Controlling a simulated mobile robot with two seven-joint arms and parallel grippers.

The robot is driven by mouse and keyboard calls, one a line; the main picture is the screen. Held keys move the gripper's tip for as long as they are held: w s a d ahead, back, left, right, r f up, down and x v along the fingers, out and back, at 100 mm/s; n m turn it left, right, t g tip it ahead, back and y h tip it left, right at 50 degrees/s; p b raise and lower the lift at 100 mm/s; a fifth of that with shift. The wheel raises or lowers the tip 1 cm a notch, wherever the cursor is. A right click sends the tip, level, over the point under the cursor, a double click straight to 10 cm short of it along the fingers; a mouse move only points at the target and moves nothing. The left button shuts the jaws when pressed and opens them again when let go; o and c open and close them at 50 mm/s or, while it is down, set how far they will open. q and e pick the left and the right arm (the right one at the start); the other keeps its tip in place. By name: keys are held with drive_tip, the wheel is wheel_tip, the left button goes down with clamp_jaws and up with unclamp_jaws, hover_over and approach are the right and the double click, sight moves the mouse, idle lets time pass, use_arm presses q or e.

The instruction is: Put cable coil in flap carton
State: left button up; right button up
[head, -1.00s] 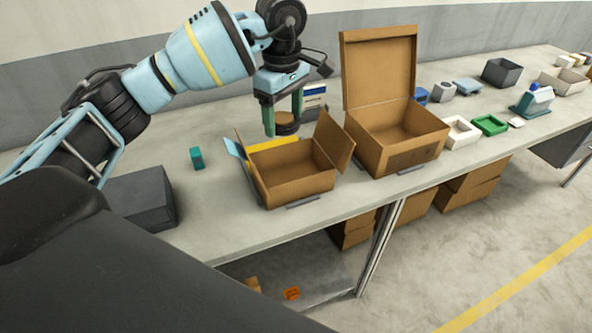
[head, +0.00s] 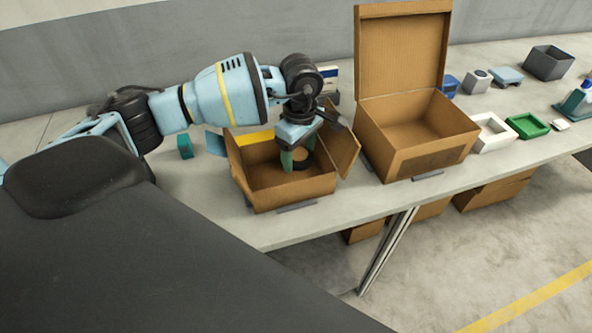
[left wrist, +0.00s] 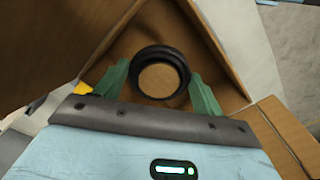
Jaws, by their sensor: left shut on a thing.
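The flap carton (head: 300,194) is a brown open box on the table with its flaps spread outward. My left gripper (head: 298,158) points down into the carton's opening, toward its back right part. Its green fingers are shut on the black cable coil (head: 304,166). In the left wrist view the coil (left wrist: 160,53) is a dark ring between the two fingers (left wrist: 158,82), with brown cardboard showing through its hole. I cannot tell whether the coil touches the carton floor. My right gripper is not in view.
A taller brown carton (head: 427,148) with a raised lid stands just right. A small teal block (head: 185,146) is left of the flap carton. White (head: 492,134) and green (head: 527,125) trays and a dark grey bin (head: 549,62) stand farther right.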

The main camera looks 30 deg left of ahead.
sight(299, 178)
use_arm(q)
wheel_tip(299, 178, down, 2)
drive_tip(key=shift+w+f, duration=0.1)
drive_tip(key=shift+f, duration=1.9)
drive_tip(key=shift+f, duration=0.2)
drive_tip(key=o, duration=1)
drive_tip(key=shift+o, duration=0.2)
wheel_tip(299, 178, up, 12)
drive_tip(key=shift+r, duration=0.2)
